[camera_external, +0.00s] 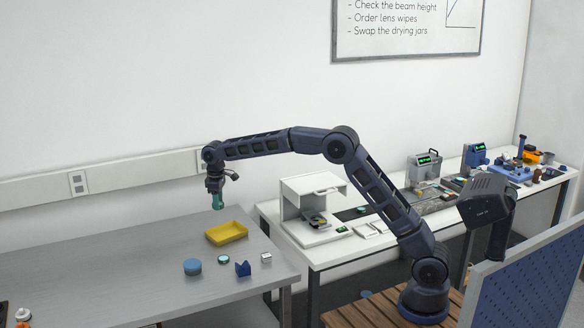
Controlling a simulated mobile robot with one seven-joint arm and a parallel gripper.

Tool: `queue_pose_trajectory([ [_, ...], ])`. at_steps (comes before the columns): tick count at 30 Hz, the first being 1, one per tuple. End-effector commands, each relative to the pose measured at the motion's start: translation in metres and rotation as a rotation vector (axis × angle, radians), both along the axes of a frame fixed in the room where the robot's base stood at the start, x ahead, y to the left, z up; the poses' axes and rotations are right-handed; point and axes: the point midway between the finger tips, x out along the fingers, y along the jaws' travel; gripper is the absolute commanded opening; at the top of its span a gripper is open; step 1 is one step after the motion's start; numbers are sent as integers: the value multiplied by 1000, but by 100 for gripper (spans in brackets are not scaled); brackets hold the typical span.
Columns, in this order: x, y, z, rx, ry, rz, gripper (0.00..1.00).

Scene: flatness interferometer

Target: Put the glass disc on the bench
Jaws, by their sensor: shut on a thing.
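My gripper (217,194) hangs pointing down in the air above the grey bench (120,265), behind and a little left of the yellow tray. It is shut on a small teal-green thing (218,203), clear of the bench top. That thing is too small in this view to tell for sure whether it is the glass disc. A small round piece with a pale green top (223,259) lies on the bench in front of the tray.
On the bench are a yellow tray (226,233), a blue round block (193,267), a blue notched block (243,269) and a whitish cube (266,258). A white instrument (312,187) stands on the white table to the right. The bench's left middle is clear.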

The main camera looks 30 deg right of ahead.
Motion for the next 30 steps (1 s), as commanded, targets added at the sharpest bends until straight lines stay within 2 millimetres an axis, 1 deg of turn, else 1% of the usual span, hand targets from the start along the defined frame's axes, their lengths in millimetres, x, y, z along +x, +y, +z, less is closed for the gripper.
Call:
queue_pose_trajectory([
  [1,-12,22,-3,0,1,36,21],
  [3,-28,48,-5,2,0,84,21],
  [5,-43,70,-7,2,1,123,21],
  [6,-53,85,-8,1,2,150,21],
  [11,-96,140,-14,3,2,254,21],
  [12,-107,153,-15,3,3,280,21],
  [15,-134,181,-19,3,4,338,21],
  [18,-157,203,-22,4,5,385,21],
  [22,-178,223,-23,5,4,427,21],
  [25,-187,231,-25,5,5,446,21],
  [30,-191,234,-25,5,6,453,21],
])
